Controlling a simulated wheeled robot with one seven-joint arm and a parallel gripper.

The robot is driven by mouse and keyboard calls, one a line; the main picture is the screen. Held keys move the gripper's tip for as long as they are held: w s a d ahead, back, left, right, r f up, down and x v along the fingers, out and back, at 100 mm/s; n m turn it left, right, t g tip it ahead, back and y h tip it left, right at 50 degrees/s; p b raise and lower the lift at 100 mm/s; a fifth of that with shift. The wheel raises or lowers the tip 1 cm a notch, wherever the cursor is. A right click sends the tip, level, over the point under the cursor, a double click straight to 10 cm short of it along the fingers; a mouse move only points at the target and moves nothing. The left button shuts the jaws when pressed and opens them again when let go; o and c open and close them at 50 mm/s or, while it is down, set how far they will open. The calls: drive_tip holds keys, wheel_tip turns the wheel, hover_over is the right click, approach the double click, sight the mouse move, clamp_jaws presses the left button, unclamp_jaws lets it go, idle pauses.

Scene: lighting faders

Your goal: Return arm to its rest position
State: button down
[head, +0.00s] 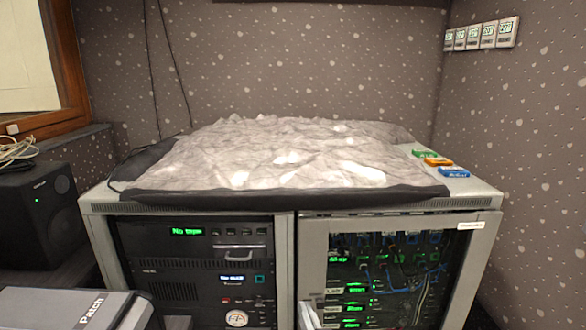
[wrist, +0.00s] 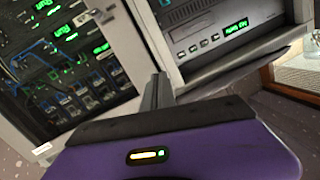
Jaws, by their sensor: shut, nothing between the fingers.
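My gripper (wrist: 158,84) shows in the wrist view as dark grey fingers, closed together with nothing between them. Behind them is my purple wrist housing (wrist: 160,158) with a black edge and a small lit indicator. The fingers point toward the front of the equipment racks and appear apart from them. The wrist picture is turned over, so the rack displays read upside down. In the head view I cannot clearly make out my gripper; a small pale shape at the bottom middle is cut off and I cannot tell what it is.
A grey cabinet (head: 473,202) holds two rack bays with green displays. A crumpled grey cloth (head: 270,155) covers its top, with green (head: 425,154), orange (head: 438,162) and blue (head: 453,172) items beside it. A black speaker (head: 42,215) and a box marked Patch (head: 75,308) stand left.

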drive_tip(key=s+d+r+h+p, duration=0.1)
drive_tip(key=s+d, duration=0.4)
drive_tip(key=s, duration=1)
drive_tip(key=s+d+r+g+h+p, duration=0.1)
drive_tip(key=s+d+r+p, duration=0.2)
drive_tip(key=s, duration=1.2)
drive_tip(key=s+d+r+h+p, duration=0.1)
drive_tip(key=s+d+r+p, duration=0.1)
drive_tip(key=s+d, duration=0.7)
drive_tip(key=s+p, duration=0.1)
drive_tip(key=s, duration=0.6)
drive_tip(key=shift+g, duration=0.3)
drive_tip(key=shift+s+d, duration=0.1)
